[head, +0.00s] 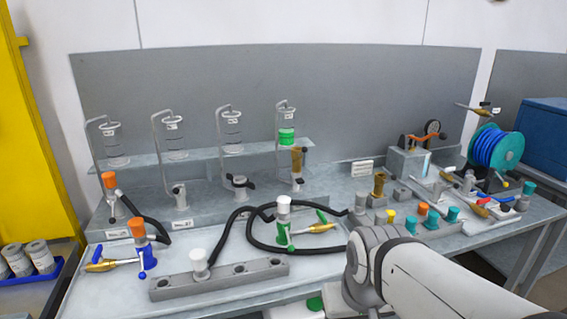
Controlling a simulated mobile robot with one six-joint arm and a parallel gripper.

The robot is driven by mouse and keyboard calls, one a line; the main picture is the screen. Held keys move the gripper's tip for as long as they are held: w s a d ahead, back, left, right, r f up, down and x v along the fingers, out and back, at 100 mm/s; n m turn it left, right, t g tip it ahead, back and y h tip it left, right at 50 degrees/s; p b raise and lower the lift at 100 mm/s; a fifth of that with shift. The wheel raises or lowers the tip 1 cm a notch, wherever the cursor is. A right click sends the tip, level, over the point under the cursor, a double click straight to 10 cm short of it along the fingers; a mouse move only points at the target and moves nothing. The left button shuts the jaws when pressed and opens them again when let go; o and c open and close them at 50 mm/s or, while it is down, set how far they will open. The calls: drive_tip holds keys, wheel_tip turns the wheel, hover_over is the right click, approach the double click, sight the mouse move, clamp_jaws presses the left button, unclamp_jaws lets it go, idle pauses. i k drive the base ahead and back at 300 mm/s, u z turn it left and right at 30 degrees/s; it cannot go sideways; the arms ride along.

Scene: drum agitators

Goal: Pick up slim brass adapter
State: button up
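Two upright brass pieces could be the slim brass adapter, and I cannot tell which from this view. One brass piece (379,184) stands on the right part of the bench, behind a row of coloured caps. The other brass piece (297,158) is below the green-filled glass cylinder at the shelf's right end. My arm reaches in from the lower right, and its grey wrist is over the bench's front edge, apart from both pieces. My gripper's fingers do not show.
A grey block (220,279) with a white-capped fitting lies at the front. A black hose (262,243) loops across the bench middle. Coloured caps (432,219) stand in a rack at the right. A blue hose reel (495,148) is at the far right.

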sight(296, 161)
drive_tip(key=u, duration=0.05)
drive_tip(key=i, duration=1)
drive_tip(key=z, duration=0.05)
